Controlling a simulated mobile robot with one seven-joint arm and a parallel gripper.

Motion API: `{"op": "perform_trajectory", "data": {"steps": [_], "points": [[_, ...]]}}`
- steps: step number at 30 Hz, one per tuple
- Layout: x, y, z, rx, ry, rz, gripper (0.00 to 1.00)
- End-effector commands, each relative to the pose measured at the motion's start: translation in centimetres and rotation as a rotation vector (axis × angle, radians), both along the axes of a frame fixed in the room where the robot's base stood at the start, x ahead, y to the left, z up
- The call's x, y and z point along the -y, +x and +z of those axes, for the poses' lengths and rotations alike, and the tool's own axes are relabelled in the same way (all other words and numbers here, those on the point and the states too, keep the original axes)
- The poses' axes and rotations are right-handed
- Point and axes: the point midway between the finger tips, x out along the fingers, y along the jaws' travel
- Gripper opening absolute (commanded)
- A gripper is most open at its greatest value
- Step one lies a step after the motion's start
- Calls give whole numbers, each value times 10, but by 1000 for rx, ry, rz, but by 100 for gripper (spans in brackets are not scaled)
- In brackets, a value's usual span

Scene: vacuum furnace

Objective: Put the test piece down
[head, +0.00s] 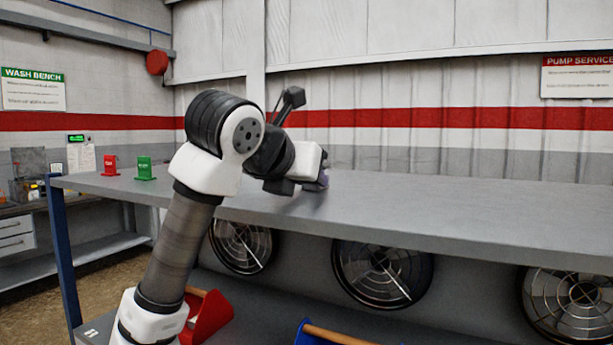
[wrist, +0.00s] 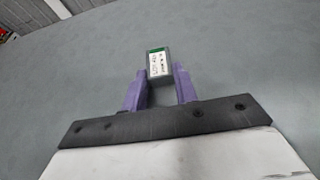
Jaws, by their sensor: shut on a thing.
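In the wrist view the test piece (wrist: 158,64) is a small dark grey block with a green band and a white printed label. My gripper (wrist: 160,78) has purple fingers, one on each side of the block, and is shut on it. The grey bench top (wrist: 60,100) fills the view around it. In the head view my gripper (head: 323,181) is low over the bench top (head: 450,205), near its back edge. The test piece is hidden there. I cannot tell whether it touches the bench.
A red stand (head: 111,166) and a green stand (head: 145,169) are on the bench's left end. The bench top to the right is clear. Round fan-like units (head: 383,273) are under the bench, with a red tote (head: 210,316) and a blue tote (head: 310,334) lower down.

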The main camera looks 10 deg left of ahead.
Motion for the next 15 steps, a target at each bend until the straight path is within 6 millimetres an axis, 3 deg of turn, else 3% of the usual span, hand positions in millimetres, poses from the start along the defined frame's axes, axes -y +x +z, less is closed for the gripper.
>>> {"op": "perform_trajectory", "data": {"steps": [8, 9, 13, 15], "points": [[0, 0, -3, 2, 0, 0, 0], [0, 0, -3, 0, 1, 0, 31], [0, 0, -3, 0, 0, -1, 48], [0, 0, -3, 0, 0, -1, 50]]}}
